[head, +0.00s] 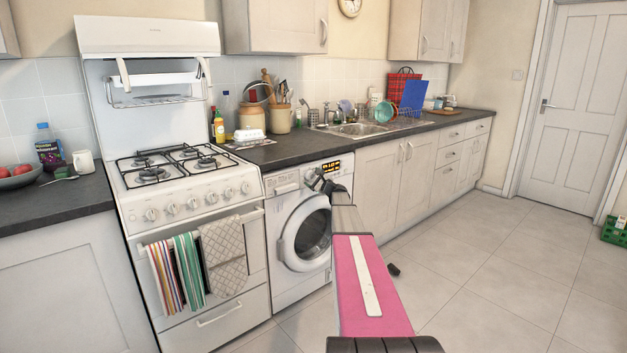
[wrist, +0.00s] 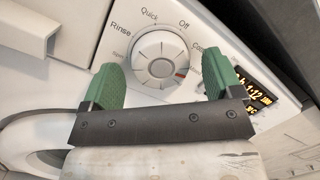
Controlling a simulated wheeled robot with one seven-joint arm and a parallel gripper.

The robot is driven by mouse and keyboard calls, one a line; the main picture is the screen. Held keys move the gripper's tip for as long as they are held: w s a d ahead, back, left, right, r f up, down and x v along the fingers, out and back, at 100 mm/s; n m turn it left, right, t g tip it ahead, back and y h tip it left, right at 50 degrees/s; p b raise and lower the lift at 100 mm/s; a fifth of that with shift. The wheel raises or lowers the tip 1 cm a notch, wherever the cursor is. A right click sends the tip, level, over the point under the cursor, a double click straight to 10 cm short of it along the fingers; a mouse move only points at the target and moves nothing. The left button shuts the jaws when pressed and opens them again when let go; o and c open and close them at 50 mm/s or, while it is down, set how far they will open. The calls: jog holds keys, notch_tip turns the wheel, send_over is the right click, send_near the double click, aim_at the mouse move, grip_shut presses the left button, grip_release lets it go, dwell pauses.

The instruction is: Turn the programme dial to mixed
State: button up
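The white programme dial (wrist: 160,60) is on the washing machine's front panel, in the upper middle of the wrist view. Labels "Rinse", "Quick" and "Off" and a partly covered "Co..." surround it; I cannot read "mixed". A red mark shows on the dial's lower right. My gripper (wrist: 162,72) is open, its green fingers either side of the dial with gaps visible. I cannot tell their depth relative to it. In the head view my gripper (head: 322,184) is at the panel of the washing machine (head: 284,215) and hides the dial.
An amber display (wrist: 256,92) is right of the dial, partly behind a finger. The round washer door (head: 308,240) is shut below the panel. The cooker (head: 190,190) stands left, the counter (head: 300,147) is above, and cupboards (head: 380,180) are right. Floor at right is mostly clear.

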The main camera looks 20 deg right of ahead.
jog(key=shift+s, duration=0.1)
jog(key=v, duration=1)
jog(key=shift+s+d, duration=0.2)
jog(key=shift+s, duration=0.05)
jog(key=shift+f, duration=0.1)
jog(key=s+a+f+n+g+y, duration=0.1)
jog(key=s+a+f+n+g, duration=0.4)
jog(key=a, duration=0.4)
jog(key=s+a+f+n+g, duration=0.2)
jog(key=s+a+f+n, duration=0.1)
jog(key=s+a, duration=0.5)
jog(key=s+a+f+n+g+y, duration=0.1)
jog(key=s+a+f+n+g, duration=0.35)
jog(key=a, duration=0.55)
jog(key=s+a+f+n+g+h, duration=0.2)
jog(key=s+n+h, duration=0.1)
jog(key=s, duration=0.5)
jog(key=s+a+f+n+g+h, duration=0.2)
jog(key=s+n+h, duration=0.1)
jog(key=s, duration=0.6)
jog(key=s+a+f+n+g+h, duration=0.2)
jog(key=s+f+n+g+h, duration=0.1)
jog(key=s, duration=0.5)
jog(key=shift+s+n, duration=0.35)
jog(key=shift+n, duration=0.3)
